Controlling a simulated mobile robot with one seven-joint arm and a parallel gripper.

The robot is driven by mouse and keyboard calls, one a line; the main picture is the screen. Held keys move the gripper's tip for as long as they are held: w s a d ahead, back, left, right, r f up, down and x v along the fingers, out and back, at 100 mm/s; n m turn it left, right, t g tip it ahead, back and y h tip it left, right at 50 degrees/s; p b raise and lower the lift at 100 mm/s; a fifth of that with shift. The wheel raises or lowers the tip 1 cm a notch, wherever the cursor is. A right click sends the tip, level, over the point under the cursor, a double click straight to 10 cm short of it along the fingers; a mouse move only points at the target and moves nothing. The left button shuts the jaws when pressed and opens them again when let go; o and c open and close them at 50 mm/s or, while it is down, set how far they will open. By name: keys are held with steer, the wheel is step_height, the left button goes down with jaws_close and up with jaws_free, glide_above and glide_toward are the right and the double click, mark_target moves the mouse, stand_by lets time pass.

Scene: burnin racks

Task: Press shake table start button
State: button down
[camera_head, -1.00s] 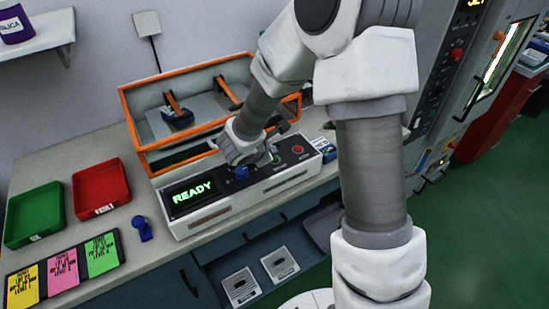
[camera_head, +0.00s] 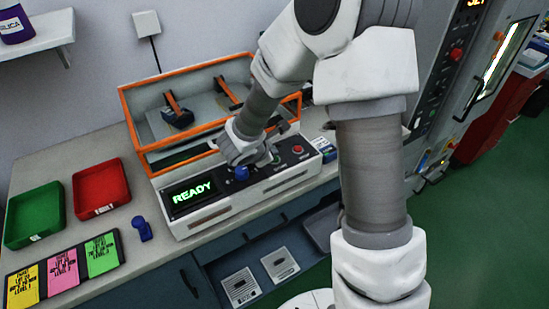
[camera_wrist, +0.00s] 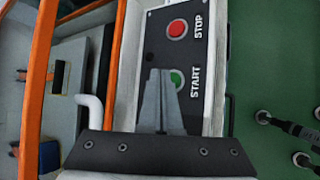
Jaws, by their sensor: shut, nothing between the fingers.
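The shake table (camera_head: 158,140) has an orange-framed enclosure and a white front control box (camera_head: 235,204) with a display reading READY (camera_head: 192,192). In the wrist view the green start button (camera_wrist: 177,79) lies beside the word START, partly hidden by my gripper's fingers. The red stop button (camera_wrist: 177,29) is above it beside STOP; it also shows in the head view (camera_head: 297,150). My gripper (camera_wrist: 161,76) is shut and empty, its tips over the panel beside the green button. I cannot tell whether they touch the panel. In the head view my wrist hides the start button.
A blue knob (camera_head: 241,173) sits on the panel near my wrist. A red tray (camera_head: 101,188), a green tray (camera_head: 35,215) and a small blue object (camera_head: 142,229) are on the bench at left. A grey cabinet (camera_head: 440,80) stands at right.

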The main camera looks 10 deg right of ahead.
steer(key=shift+f, duration=0.15)
steer(key=shift+f+b, duration=0.3)
steer(key=shift+b, duration=0.45)
steer(key=shift+f+b, duration=0.4)
steer(key=shift+b, duration=0.15)
stand_by(0.6)
stand_by(0.4)
steer(key=shift+r+p, duration=0.45)
steer(key=shift+r, duration=0.4)
step_height(320, 180, up, 5)
steer(key=p, duration=0.3)
stand_by(0.7)
